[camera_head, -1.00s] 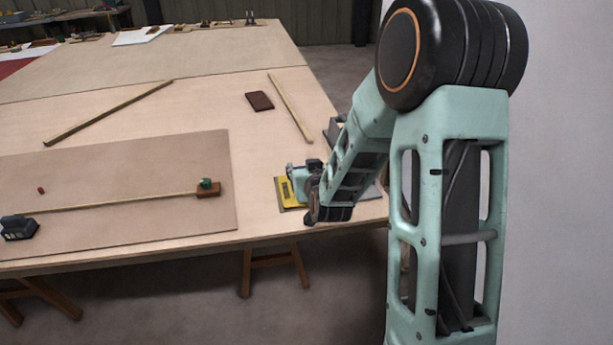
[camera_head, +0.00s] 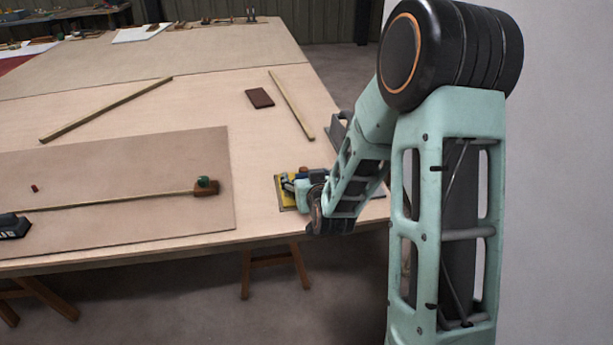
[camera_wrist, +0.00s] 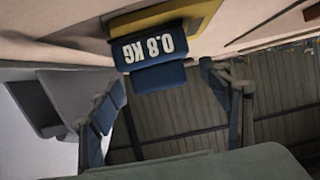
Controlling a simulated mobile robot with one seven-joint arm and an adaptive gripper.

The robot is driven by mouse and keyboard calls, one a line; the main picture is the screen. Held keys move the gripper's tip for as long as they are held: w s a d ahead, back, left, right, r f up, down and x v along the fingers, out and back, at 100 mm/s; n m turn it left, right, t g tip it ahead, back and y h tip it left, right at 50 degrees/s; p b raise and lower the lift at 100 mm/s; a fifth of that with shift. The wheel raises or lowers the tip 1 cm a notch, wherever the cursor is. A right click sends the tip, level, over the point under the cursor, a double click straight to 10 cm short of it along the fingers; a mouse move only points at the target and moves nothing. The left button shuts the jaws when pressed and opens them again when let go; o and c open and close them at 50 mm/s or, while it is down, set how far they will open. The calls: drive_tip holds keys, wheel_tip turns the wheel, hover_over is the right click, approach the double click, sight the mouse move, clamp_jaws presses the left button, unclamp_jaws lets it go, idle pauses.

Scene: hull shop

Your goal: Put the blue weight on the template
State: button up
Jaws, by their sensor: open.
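The blue weight (camera_wrist: 150,48), marked 0.8 KG, shows upside down at the top middle of the wrist view, against a yellow surface. My gripper (camera_wrist: 163,100) is open, with one finger on either side and the weight showing between and beyond the fingertips. I cannot tell whether they touch it. In the head view my gripper (camera_head: 292,184) is low over the yellow piece (camera_head: 284,193) near the table's front right edge, and the arm hides most of the weight. A thin brown board (camera_head: 120,172), which looks like the template, lies flat on the left.
A thin batten (camera_head: 120,202) lies across the board, with a dark block (camera_head: 12,227) at its left end and a brown block (camera_head: 207,189) with a green top at its right. Loose strips (camera_head: 105,110) and a dark red block (camera_head: 260,98) lie behind. Bare table separates board and gripper.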

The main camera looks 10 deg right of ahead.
drive_tip(key=p+v, duration=0.1)
drive_tip(key=v, duration=0.5)
drive_tip(key=shift+s+r, duration=0.15)
drive_tip(key=shift+r, duration=0.15)
drive_tip(key=shift+p, duration=1.25)
drive_tip(key=shift+r+p, duration=0.1)
drive_tip(key=shift+p, duration=0.4)
drive_tip(key=p+v, duration=0.1)
drive_tip(key=p, duration=0.3)
drive_tip(key=p+v, duration=0.2)
drive_tip(key=p, duration=0.2)
drive_tip(key=p+v, duration=0.2)
drive_tip(key=p, duration=0.3)
drive_tip(key=shift+s, duration=0.35)
